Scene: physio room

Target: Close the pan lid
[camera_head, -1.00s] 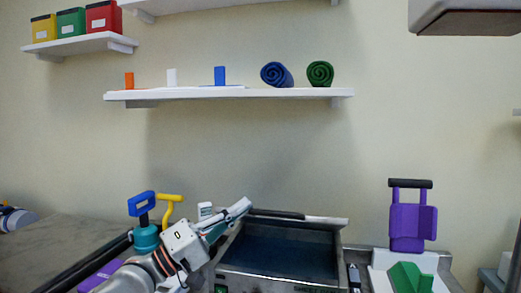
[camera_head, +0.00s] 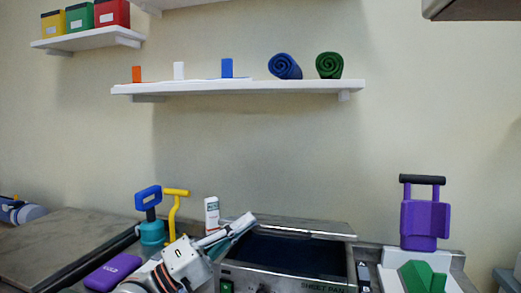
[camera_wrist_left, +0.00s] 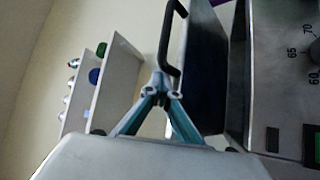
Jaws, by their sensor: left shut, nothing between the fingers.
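The sheet pan (camera_head: 322,284) stands at the bottom middle of the head view. Its lid (camera_head: 345,233) is raised and tilted, with the dark inner face toward me. In the left wrist view the lid (camera_wrist_left: 205,75) stands up from the pan, with a dark bar handle (camera_wrist_left: 166,40) on its wall side. My left gripper (camera_head: 250,219) is shut and empty at the lid's upper left corner. In the wrist view its fingertips (camera_wrist_left: 161,88) are near the handle's end; I cannot tell whether they touch. My right gripper is not in view.
Left of the pan are a purple box (camera_head: 113,271), a teal kettlebell-like item (camera_head: 152,232), a yellow-handled item (camera_head: 173,210) and a white bottle (camera_head: 212,213). A purple holder (camera_head: 425,222) and green wedge (camera_head: 420,276) stand right. A wall shelf (camera_head: 240,88) hangs above.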

